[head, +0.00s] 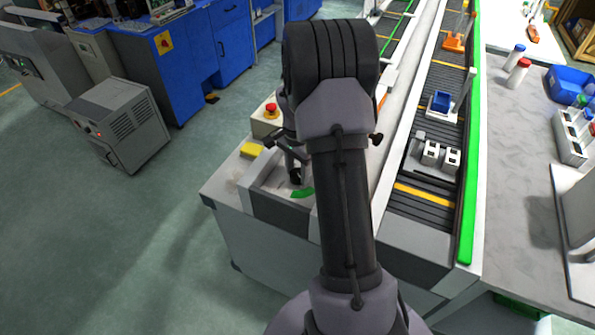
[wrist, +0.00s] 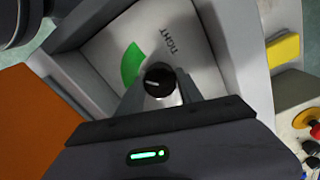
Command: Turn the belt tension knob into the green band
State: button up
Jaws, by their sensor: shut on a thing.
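The belt tension knob (wrist: 158,77) is round and black with a short white pointer line. It sits on a pale recessed panel (wrist: 103,51) marked TIGHT. The green band (wrist: 131,63) is printed up and left of the knob in the wrist view. The pointer line points roughly left, towards the lower end of the band; I cannot tell whether it lies inside the band. My gripper (wrist: 159,87) is shut on the knob, one finger on each side. In the head view the green band (head: 302,193) shows beside my arm; my arm hides part of the panel.
A yellow block (wrist: 283,49) and a red emergency button (wrist: 315,131) are right of the panel in the wrist view. Raised grey walls surround the panel. In the head view, a conveyor (head: 432,115) carrying parts runs to the right, and open floor lies left.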

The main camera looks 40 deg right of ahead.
aim_at(297, 172)
dwell(0.3)
jog(key=o, duration=1.4)
notch_tip(297, 172, up, 17)
jog(key=p, duration=0.6)
jog(key=shift+w+r, duration=0.2)
